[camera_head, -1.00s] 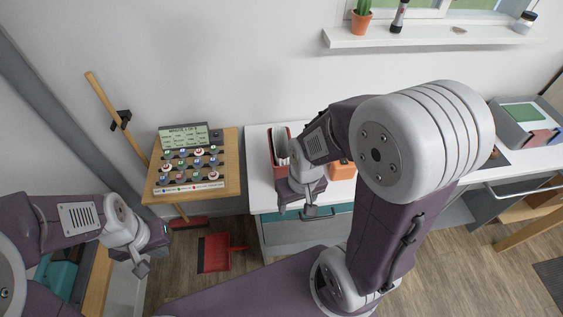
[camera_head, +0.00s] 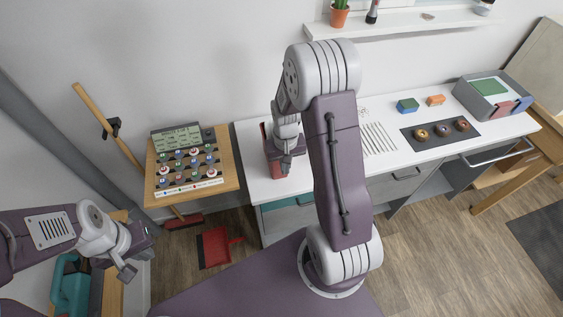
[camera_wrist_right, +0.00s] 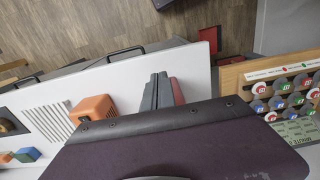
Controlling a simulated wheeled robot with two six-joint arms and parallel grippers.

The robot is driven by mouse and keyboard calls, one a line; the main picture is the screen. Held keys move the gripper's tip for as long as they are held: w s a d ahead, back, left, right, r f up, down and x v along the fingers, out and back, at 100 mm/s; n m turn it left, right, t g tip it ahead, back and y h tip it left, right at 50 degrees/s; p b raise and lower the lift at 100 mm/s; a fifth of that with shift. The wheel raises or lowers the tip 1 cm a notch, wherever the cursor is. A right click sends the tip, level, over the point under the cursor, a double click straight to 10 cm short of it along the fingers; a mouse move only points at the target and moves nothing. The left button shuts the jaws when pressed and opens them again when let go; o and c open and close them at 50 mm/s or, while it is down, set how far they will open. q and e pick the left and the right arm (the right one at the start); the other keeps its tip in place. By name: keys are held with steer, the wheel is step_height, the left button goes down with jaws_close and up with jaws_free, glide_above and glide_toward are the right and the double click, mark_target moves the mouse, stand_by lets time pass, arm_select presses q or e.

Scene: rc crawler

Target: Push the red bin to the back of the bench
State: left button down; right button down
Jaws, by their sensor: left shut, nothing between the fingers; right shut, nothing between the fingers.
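The red bin (camera_head: 273,165) stands on the left part of the white bench (camera_head: 252,160), partly hidden behind my right gripper. A strip of it shows in the right wrist view (camera_wrist_right: 178,92). My right gripper (camera_head: 287,166) is shut and empty, pointing down at the bin's front side. In the right wrist view its grey fingers (camera_wrist_right: 158,92) are close beside the red strip; I cannot tell whether they touch. My left gripper (camera_head: 127,271) is shut and empty, low at the left, away from the bench.
An orange object (camera_wrist_right: 92,110) stands on the bench near the bin. Left of the bench is a wooden stand with a button board (camera_head: 185,160). A red dustpan (camera_head: 215,247) lies on the floor.

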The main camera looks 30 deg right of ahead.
mark_target(274, 168)
steer(key=w+f+p, duration=0.1)
steer(key=w, duration=0.1)
steer(key=w+d+f+p, duration=0.1)
steer(key=f, duration=0.1)
steer(key=shift+w+f, duration=0.25)
steer(key=shift+w, duration=0.15)
steer(key=shift+d, duration=0.2)
